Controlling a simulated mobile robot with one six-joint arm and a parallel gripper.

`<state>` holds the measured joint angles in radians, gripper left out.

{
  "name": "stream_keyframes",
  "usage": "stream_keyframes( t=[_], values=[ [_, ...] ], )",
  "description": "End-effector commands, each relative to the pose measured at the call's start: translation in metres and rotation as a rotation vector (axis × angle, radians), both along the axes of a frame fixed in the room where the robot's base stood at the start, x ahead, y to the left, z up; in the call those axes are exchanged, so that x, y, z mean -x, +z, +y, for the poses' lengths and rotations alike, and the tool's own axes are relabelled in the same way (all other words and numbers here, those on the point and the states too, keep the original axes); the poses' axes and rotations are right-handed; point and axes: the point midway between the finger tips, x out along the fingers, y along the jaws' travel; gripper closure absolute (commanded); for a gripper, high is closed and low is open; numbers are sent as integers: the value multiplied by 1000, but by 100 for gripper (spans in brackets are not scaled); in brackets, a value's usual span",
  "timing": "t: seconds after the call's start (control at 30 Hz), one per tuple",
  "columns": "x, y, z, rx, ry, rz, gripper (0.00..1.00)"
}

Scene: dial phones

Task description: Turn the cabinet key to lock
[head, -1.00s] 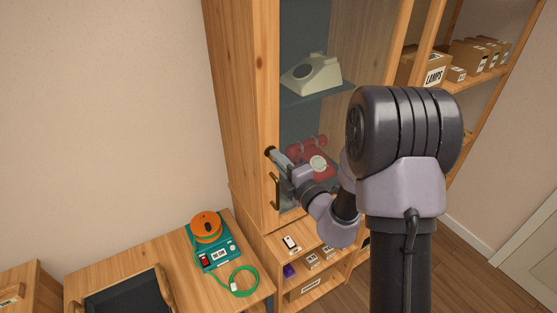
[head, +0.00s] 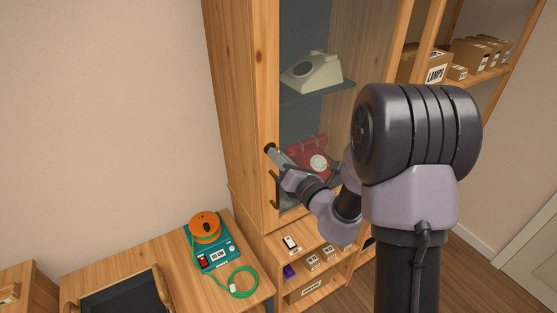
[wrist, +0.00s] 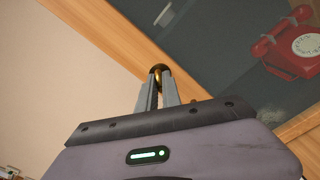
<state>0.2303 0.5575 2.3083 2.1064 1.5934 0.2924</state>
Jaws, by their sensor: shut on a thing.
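The wooden cabinet (head: 242,120) has a glass door (head: 310,120) that stands closed as far as I can see. My gripper (head: 273,152) is at the lock on the door's left frame. In the wrist view my gripper (wrist: 158,82) has its two fingers closed around the brass key (wrist: 159,70), of which only a small part shows at the fingertips. The keyhole itself is hidden behind the key and fingers. A dark door handle (head: 274,190) is just below my gripper.
Behind the glass are a cream dial phone (head: 312,72) and a red dial phone (head: 308,158), also in the wrist view (wrist: 290,45). A desk (head: 140,260) at lower left bears a teal device with an orange top (head: 206,235) and green cable. Boxes (head: 470,58) fill shelves at right.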

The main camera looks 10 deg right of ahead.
Motion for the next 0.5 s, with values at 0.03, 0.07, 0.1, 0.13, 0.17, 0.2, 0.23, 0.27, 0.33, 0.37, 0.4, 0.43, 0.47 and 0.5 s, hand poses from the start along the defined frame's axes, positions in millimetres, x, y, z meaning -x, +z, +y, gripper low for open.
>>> stream_keyframes(
  t=[0.03, 0.07, 0.1, 0.13, 0.17, 0.2, 0.23, 0.27, 0.33, 0.37, 0.4, 0.43, 0.47, 0.5],
  values=[
    [0, -1, 0, 37, 0, -14, 100],
    [0, -1, 0, 64, 0, -23, 100],
    [0, -2, 0, 100, 0, -35, 100],
    [0, -2, 0, 126, 0, -43, 100],
    [0, -2, 0, 152, 0, -52, 100],
    [0, -2, 0, 188, -1, -63, 100],
    [0, -2, 0, 213, -1, -73, 100],
    [0, -2, 0, 238, -1, -81, 100],
    [0, -2, 0, 294, -1, -98, 100],
    [0, -2, 0, 318, -1, -105, 100],
    [0, -2, 0, 347, -1, -115, 100],
    [0, -2, 0, 367, -2, -122, 100],
    [0, -1, 0, 388, -1, -129, 100],
    [0, -2, 0, 413, -1, -136, 100]
  ],
)
